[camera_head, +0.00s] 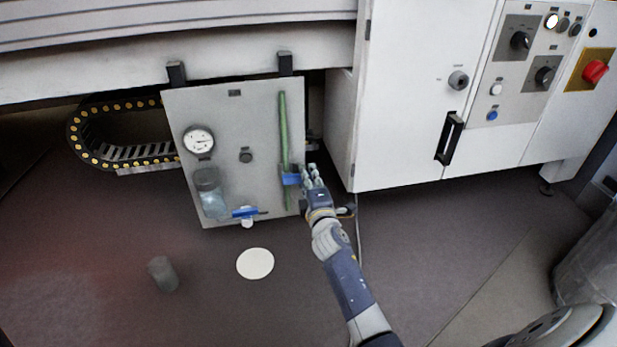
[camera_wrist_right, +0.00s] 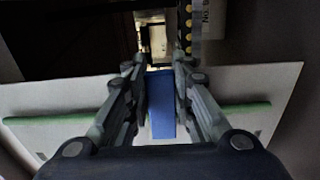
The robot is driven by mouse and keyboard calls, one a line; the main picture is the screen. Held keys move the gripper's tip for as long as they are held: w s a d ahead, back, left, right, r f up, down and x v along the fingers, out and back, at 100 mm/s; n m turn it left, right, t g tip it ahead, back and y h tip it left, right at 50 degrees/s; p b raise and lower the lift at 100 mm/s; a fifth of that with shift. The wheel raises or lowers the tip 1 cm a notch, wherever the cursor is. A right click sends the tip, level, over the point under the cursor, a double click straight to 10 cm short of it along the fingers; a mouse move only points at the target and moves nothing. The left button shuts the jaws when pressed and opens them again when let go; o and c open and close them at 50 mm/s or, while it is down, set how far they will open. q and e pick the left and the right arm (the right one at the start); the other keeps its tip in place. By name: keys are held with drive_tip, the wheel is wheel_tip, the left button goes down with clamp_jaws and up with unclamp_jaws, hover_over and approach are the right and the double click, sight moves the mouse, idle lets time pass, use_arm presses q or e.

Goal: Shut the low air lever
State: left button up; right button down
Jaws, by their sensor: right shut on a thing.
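A blue lever (camera_head: 291,179) sits on the vertical green pipe (camera_head: 284,135) at the right side of a grey panel (camera_head: 240,110). In the head view it lies crosswise to the pipe. My right gripper (camera_head: 306,179) is at this lever, low on the panel's right edge. In the right wrist view the blue lever (camera_wrist_right: 161,105) is between the two fingers of my right gripper (camera_wrist_right: 158,75), which are shut on it. The green pipe (camera_wrist_right: 50,118) runs behind the fingers there. My left gripper is not in view.
A second blue handle (camera_head: 244,212) is at the panel's bottom, beside a clear bowl (camera_head: 212,198). A round gauge (camera_head: 199,140) is above. A white cabinet (camera_head: 400,100) stands right of my arm. A grey cylinder (camera_head: 163,274) and white disc (camera_head: 255,263) are on the floor.

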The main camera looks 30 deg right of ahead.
drive_tip(key=c, duration=1.4)
unclamp_jaws()
drive_tip(key=shift+o, duration=0.2)
wheel_tip(320, 180, up, 10)
